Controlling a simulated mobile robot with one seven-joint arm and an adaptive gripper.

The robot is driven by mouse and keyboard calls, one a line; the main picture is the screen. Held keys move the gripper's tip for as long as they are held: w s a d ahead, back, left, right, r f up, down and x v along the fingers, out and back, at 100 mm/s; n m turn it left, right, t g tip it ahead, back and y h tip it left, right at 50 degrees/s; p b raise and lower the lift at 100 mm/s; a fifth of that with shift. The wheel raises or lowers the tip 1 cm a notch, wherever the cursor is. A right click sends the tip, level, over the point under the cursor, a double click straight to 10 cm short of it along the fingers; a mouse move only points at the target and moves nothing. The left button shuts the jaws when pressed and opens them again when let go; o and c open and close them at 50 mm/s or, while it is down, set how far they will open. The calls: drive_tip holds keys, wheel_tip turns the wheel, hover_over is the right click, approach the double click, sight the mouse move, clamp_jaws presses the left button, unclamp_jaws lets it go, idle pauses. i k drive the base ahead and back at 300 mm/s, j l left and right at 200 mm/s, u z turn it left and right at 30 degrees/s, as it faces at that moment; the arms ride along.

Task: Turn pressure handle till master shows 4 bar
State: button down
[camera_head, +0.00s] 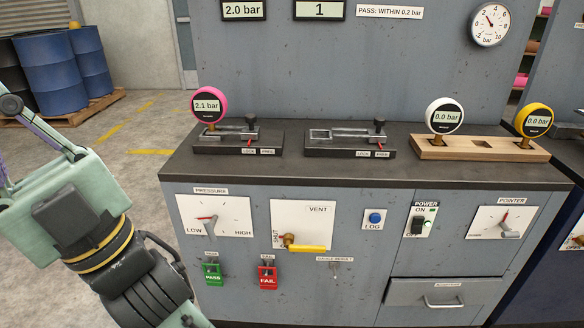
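The pressure handle (210,227) is a small grey lever on a white LOW–HIGH plate (235,215) on the cabinet front, with a thin red pointer toward the LOW side. A round white dial (490,24) marked in bar hangs on the upper panel; its red needle points up and left, at a low reading I cannot read exactly. No label naming it master is readable. A pink digital gauge (208,105) on the left clamp reads 2.1 bar. My arm fills the lower left, apart from the handle; my gripper's fingertips do not show.
Upper displays read 2.0 bar (243,10) and 1 (319,10). White (444,116) and yellow (534,120) gauges on a wooden block (440,148) read 0.0 bar. A yellow vent lever (305,248) sits right of the handle.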

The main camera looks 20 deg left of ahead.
sight(209, 228)
drive_tip(key=j+u, duration=1.15)
